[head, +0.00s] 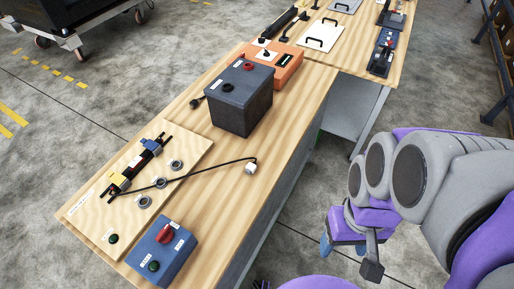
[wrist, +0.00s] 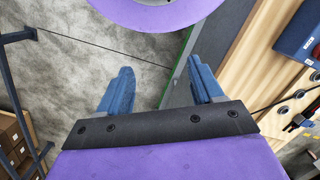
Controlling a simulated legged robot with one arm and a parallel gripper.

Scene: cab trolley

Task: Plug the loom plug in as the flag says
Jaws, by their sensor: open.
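The loom plug (head: 250,169) is a small pale block at the end of a black cable (head: 205,171), lying on the bench right of the wooden board. The cable runs left to a black strip (head: 150,148) with yellow, white and blue pieces. Small labels there are too small to read, and I cannot tell which is the flag. Several round grey sockets (head: 161,182) sit on the board; some also show in the wrist view (wrist: 299,94). My gripper (head: 343,246) is off the bench's right side, apart from the plug. In the wrist view its blue fingers (wrist: 161,85) are open and empty.
The wooden bench (head: 210,217) holds a blue box with a red knob (head: 163,238), a dark battery-like box (head: 242,105) and an orange box (head: 286,75). A second bench (head: 345,58) stands beyond. Bare floor (head: 305,180) lies between bench and arm.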

